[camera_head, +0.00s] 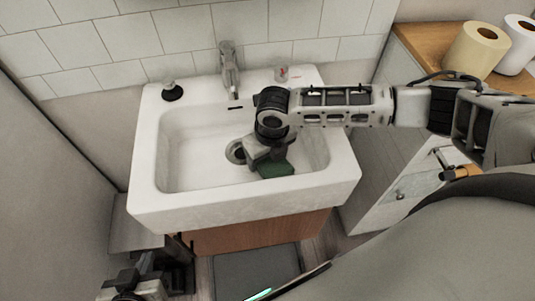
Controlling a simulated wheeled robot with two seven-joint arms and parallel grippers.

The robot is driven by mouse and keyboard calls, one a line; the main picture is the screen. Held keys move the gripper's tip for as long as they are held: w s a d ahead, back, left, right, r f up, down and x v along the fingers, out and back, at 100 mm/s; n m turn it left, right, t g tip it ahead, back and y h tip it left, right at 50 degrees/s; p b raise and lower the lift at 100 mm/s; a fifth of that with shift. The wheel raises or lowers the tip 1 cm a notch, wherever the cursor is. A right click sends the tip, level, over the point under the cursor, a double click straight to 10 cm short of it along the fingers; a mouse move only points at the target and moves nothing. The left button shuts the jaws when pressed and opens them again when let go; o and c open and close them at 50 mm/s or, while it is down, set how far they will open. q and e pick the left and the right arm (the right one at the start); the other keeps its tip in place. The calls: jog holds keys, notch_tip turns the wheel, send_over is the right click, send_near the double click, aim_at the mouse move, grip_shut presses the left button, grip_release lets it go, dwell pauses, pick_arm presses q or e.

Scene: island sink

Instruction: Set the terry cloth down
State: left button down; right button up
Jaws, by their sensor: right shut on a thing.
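A dark green cloth (277,170), seemingly the terry cloth, is at the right gripper, over the right part of the white sink basin (195,165). My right gripper (270,160) points down into the basin and is shut on the cloth. I cannot tell whether the cloth touches the basin floor. The wrist hides part of the gripper and the cloth. My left gripper (140,285) is low at the bottom left, below and outside the sink, partly cut off by the frame edge. Its fingers are not clear.
A faucet (229,68) stands at the sink's back, with a black stopper-like item (172,91) left and a small clear item (281,73) right. The drain (235,152) is left of the gripper. Paper rolls (474,50) stand on the wooden counter (420,42) at right. The basin's left half is clear.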

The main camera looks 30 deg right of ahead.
aim_at(271, 162)
jog(key=shift+f, duration=0.15)
jog(key=o, duration=0.9)
jog(key=r, duration=0.4)
jog(key=s+r, duration=0.1)
jog(key=r, duration=0.7)
jog(key=shift+s+r, duration=0.2)
jog(key=shift+s, duration=0.05)
